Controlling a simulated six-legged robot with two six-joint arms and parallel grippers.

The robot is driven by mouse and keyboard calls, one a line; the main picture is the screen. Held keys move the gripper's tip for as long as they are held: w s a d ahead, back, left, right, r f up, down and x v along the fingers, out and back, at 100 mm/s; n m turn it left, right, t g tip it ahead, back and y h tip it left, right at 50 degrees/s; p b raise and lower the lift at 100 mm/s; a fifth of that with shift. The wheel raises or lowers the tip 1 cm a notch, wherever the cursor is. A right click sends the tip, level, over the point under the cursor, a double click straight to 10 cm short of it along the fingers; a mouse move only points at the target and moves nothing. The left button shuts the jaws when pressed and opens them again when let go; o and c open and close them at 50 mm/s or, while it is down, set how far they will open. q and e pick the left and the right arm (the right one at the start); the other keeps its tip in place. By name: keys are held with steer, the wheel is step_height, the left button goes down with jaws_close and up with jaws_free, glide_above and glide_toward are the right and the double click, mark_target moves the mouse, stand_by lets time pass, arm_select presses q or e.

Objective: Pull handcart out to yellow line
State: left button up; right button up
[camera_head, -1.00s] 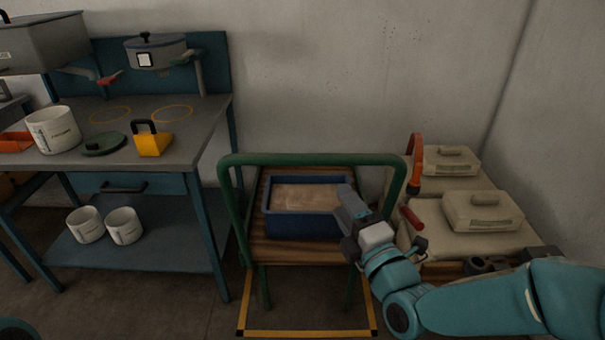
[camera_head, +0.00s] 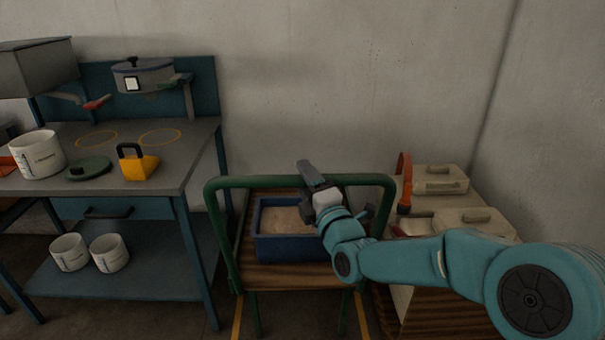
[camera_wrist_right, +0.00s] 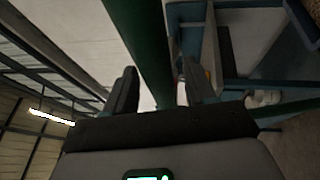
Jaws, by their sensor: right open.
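The handcart has a green tubular handle (camera_head: 245,183) and a wooden deck (camera_head: 290,277), and it stands against the wall. A blue bin (camera_head: 290,247) with tan contents sits on the deck. Yellow line strips (camera_head: 237,322) show on the floor at both sides of the cart's front; the front strip is out of view. My right gripper (camera_head: 309,188) is at the handle's top bar, its fingers open. In the right wrist view the green bar (camera_wrist_right: 145,60) runs between the two open fingers (camera_wrist_right: 158,85); I cannot tell whether they touch it. My left gripper is not in view.
A blue workbench (camera_head: 190,160) stands left of the cart, with a yellow block (camera_head: 139,167) and white buckets (camera_head: 38,154). Beige cases (camera_head: 440,179) and an orange handle (camera_head: 404,180) are close on the right. The wall is right behind the cart.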

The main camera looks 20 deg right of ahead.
steer(key=shift+x, duration=1)
jaws_close()
steer(key=shift+a+f, duration=0.1)
